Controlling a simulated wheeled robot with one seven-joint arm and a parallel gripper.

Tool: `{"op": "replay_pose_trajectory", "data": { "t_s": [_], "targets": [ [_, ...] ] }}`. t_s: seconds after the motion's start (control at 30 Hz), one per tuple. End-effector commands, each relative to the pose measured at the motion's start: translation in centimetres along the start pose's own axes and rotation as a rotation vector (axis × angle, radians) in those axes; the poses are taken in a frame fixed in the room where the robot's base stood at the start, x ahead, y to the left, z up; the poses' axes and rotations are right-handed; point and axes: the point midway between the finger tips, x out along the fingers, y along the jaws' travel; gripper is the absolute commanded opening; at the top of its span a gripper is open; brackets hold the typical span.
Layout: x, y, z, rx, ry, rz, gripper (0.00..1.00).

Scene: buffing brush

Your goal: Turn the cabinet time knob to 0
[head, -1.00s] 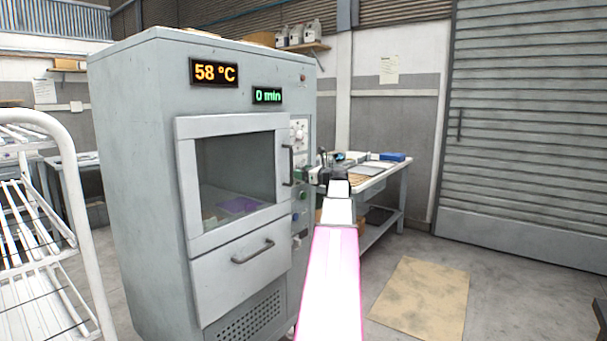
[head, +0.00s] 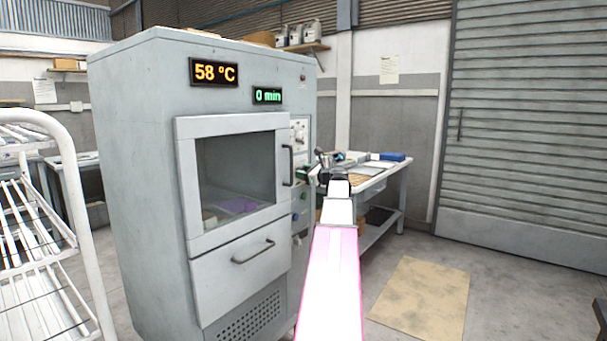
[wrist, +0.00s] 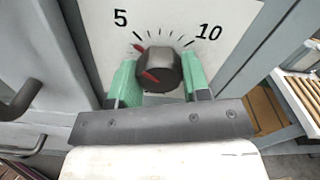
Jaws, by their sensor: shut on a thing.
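The grey cabinet (head: 140,180) has a green display (head: 267,95) reading 0 min. In the wrist view, the dark round time knob (wrist: 157,68) sits on a white dial plate marked 5 at upper left and 10 at upper right. Red shows on the knob's lower-left face and at its upper-left edge; which tick it points at is hard to tell. My gripper (wrist: 160,85) has its green fingers on both sides of the knob, shut on it. In the head view, my gripper (head: 308,174) is at the cabinet's right front panel and hides the knob.
An orange display (head: 214,73) reads 58 °C. The door handle (head: 288,166) stands out just left of my gripper. A workbench (head: 385,183) stands behind at right. A white rack (head: 60,130) is at left. Floor at right is open.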

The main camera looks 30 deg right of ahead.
Motion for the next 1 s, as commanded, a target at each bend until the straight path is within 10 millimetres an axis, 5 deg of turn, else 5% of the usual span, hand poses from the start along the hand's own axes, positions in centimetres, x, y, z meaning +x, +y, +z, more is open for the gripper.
{"op": "replay_pose_trajectory", "data": {
  "t_s": [1.0],
  "targets": [
    [-0.06,0.08,-0.04,-0.96,0.0,0.001,0.2]
  ]
}}
